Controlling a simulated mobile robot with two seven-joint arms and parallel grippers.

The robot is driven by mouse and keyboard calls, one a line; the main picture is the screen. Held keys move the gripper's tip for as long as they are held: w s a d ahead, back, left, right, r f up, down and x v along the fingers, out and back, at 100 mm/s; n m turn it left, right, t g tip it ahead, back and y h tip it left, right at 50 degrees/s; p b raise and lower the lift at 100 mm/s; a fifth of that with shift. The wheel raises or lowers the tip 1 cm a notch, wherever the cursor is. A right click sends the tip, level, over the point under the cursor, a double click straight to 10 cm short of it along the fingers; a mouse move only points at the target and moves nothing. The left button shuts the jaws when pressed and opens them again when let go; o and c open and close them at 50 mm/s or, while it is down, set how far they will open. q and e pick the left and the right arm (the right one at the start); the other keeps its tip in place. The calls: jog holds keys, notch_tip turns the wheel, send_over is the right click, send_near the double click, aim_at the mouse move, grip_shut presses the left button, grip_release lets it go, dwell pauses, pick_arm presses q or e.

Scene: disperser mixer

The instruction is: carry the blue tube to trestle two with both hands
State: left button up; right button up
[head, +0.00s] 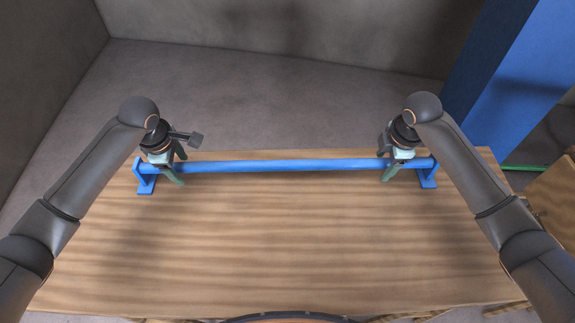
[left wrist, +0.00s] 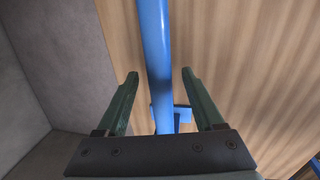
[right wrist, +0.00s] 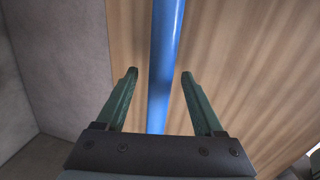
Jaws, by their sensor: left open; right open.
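The blue tube (head: 282,165) lies level across two blue supports near the far edge of a wooden table. The left support (head: 146,183) and the right support (head: 427,177) hold it near its ends. My left gripper (head: 177,169) is open over the tube just inside the left support. In the left wrist view the tube (left wrist: 155,50) runs between its fingers (left wrist: 160,75). My right gripper (head: 391,168) is open over the tube just inside the right support.
The wooden table (head: 280,240) is bare in front of the tube. A blue column (head: 515,80) stands at the back right. A green bar (head: 525,168) and another wooden surface (head: 556,205) show at the right edge. Grey walls and floor lie behind.

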pick_arm(q)
jog(key=shift+f, duration=0.3)
pick_arm(e)
jog(key=shift+f, duration=0.3)
pick_arm(q)
grip_shut()
pick_arm(e)
grip_shut()
dwell(0.7)
pick_arm(q)
jog(key=shift+w+r, duration=0.15)
jog(key=shift+r, duration=0.1)
pick_arm(e)
jog(key=shift+w+r, duration=0.15)
jog(key=shift+r, duration=0.1)
